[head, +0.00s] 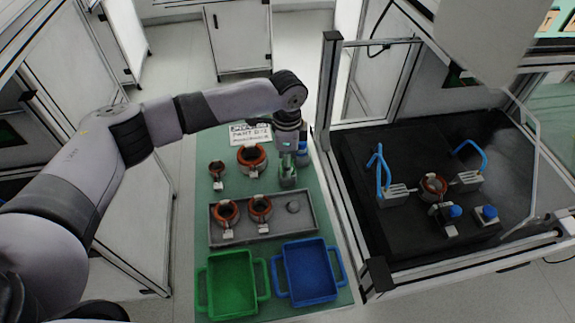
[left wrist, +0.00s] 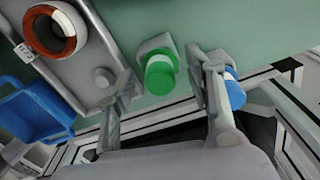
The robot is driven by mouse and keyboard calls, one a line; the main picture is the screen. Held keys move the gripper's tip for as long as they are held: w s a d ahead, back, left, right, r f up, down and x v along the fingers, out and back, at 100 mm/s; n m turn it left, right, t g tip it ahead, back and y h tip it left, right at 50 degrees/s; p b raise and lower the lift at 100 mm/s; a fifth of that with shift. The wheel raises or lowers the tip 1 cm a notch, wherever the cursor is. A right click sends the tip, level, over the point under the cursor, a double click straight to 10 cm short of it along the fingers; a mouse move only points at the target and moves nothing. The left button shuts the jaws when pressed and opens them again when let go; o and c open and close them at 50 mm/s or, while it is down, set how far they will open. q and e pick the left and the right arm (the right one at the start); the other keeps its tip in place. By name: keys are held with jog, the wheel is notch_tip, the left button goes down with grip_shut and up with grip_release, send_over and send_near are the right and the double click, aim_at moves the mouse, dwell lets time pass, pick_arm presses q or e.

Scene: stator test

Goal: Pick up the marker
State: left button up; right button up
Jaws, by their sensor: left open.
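A green-capped marker (left wrist: 160,74) stands in a small grey holder (left wrist: 153,44) on the green table top. A blue-capped marker (left wrist: 235,92) stands beside it, partly hidden behind one finger. In the head view the green marker's spot (head: 288,174) is just below my left gripper (head: 289,156), and the blue one (head: 303,156) is to its right. My left gripper, also in the left wrist view (left wrist: 168,76), is open and empty. The green cap shows between its fingers; whether they touch it I cannot tell. My right gripper is not in view.
A grey tray (head: 277,232) holds two copper rings and a round knob. Green (head: 204,292) and blue (head: 287,284) bins stand at the front. More rings (head: 252,158) lie behind the tray. A framed test station (head: 362,230) borders the table on the right.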

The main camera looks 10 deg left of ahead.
pick_arm(q)
jog(key=shift+f, duration=0.25)
jog(key=shift+c, duration=0.5)
grip_shut()
